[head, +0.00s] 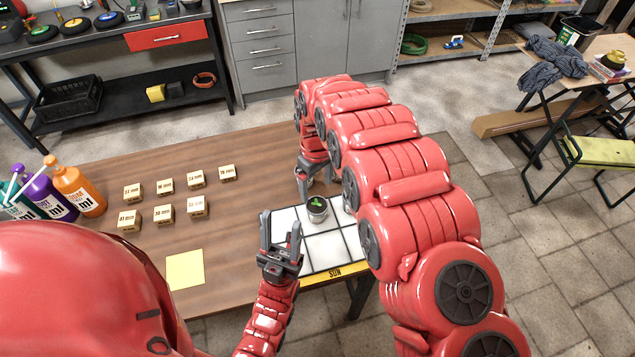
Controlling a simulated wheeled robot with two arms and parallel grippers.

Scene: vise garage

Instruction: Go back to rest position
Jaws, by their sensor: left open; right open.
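My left gripper (281,238) is open and empty, fingers up, over the front left part of the white grid board (326,249). My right arm reaches across the right side of the table, and its open gripper (315,184) points down at the back of the board. A small dark round container (317,206) with a green mark on top stands on the board, just in front of the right gripper. I cannot tell whether the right fingers touch it. The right arm hides part of the board's right side.
The wooden table (140,250) holds several small labelled blocks (164,214), a yellow note (185,270) and bottles (75,185) at left. Behind stand a black workbench (150,75) and grey cabinet (262,45). A folding table (600,60) and green-yellow bench (590,150) stand right.

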